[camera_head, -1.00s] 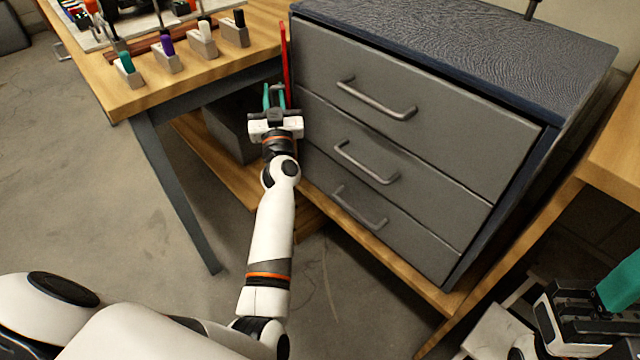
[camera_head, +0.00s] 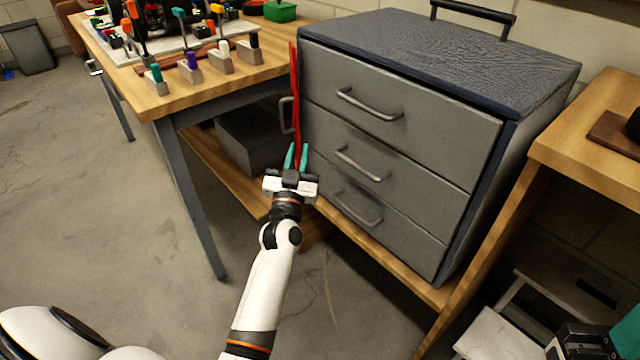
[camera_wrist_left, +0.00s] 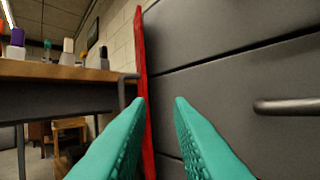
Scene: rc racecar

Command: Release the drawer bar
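The drawer bar is a long red upright strip (camera_head: 295,95) along the left front edge of the grey drawer cabinet (camera_head: 400,140). It also shows in the left wrist view (camera_wrist_left: 142,85). My left gripper (camera_head: 297,157) has teal fingers and is in front of the bar's lower part. In the left wrist view its fingertips (camera_wrist_left: 160,100) are apart, with the bar showing just behind the left fingertip and the gap empty. All the visible drawers are shut.
A wooden workbench (camera_head: 160,105) with small coloured-handled tools in holders stands left of the cabinet. A grey bin (camera_head: 250,138) sits on its lower shelf. Another wooden table (camera_head: 590,150) stands at the right.

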